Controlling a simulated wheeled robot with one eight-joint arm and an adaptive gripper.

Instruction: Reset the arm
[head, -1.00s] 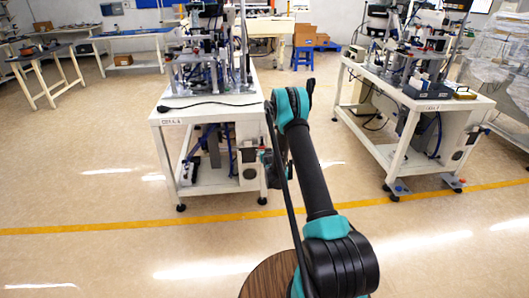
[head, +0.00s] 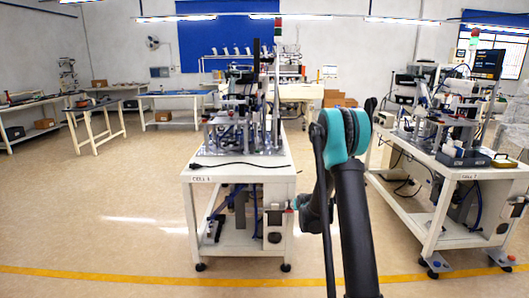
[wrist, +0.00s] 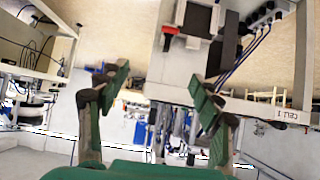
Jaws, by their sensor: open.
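My gripper (wrist: 160,84) shows in the wrist view with its two green-padded fingers spread wide apart. Nothing is held between them. The wrist picture is upside down, and a white workbench (wrist: 262,107) marked as a cell shows beyond the fingers. In the head view my black and teal arm rises from the lower middle, bent at a teal joint. The gripper itself cannot be made out there, hidden by the arm.
A white machine bench (head: 240,178) with a black cable on top stands ahead, left of my arm. Another machine bench (head: 440,232) stands at right. Tables (head: 92,110) line the far left. Open floor (head: 90,220) lies at left, crossed by a yellow line (head: 120,279).

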